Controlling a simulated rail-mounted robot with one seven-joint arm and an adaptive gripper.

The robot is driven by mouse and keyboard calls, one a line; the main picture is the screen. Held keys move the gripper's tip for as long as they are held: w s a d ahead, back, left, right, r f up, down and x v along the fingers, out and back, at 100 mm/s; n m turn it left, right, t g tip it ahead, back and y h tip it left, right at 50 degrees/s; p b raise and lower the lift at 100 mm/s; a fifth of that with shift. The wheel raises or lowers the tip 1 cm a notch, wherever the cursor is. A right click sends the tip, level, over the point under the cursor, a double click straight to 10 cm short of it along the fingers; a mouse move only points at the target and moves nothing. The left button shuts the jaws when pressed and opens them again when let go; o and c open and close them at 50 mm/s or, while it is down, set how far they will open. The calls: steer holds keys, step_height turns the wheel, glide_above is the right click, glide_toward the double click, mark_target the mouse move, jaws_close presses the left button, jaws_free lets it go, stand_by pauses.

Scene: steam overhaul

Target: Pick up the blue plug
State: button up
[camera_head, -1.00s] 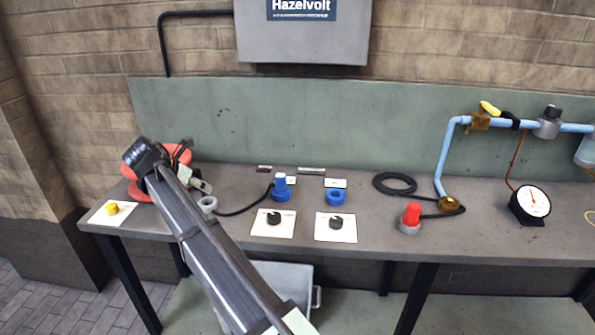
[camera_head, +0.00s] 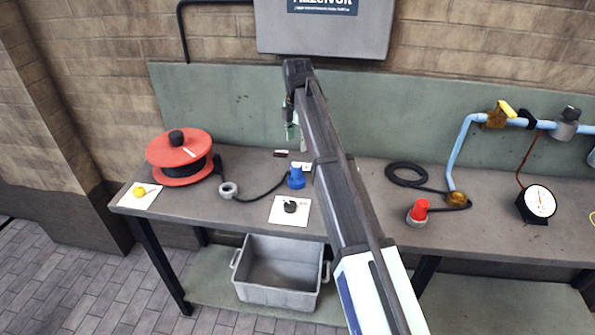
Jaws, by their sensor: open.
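The blue plug (camera_head: 297,178) stands upright on the grey bench, left of my arm. A black cable runs left from near it. My gripper (camera_head: 291,133) hangs at the end of my arm, above the blue plug in the picture and apart from it. It is small and partly hidden by the arm; it is open, and I see nothing held in it. The earlier frame shows a blue ring to the right of the plug; my arm now hides that spot.
A red cable reel (camera_head: 180,155), grey ring connector (camera_head: 228,190) and white card with a black knob (camera_head: 290,208) are nearby. A red plug (camera_head: 419,208), gauge (camera_head: 538,203) and blue pipe (camera_head: 462,150) stand right. A grey bin (camera_head: 279,287) sits below.

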mark_target(297, 165)
step_height(297, 165, down, 5)
steer(key=shift+f+p, duration=0.15)
steer(key=shift+p, duration=0.35)
steer(key=shift+s+a+f+p, duration=0.1)
steer(key=shift+f+p, duration=1)
steer(key=shift+f, duration=1.55)
jaws_close()
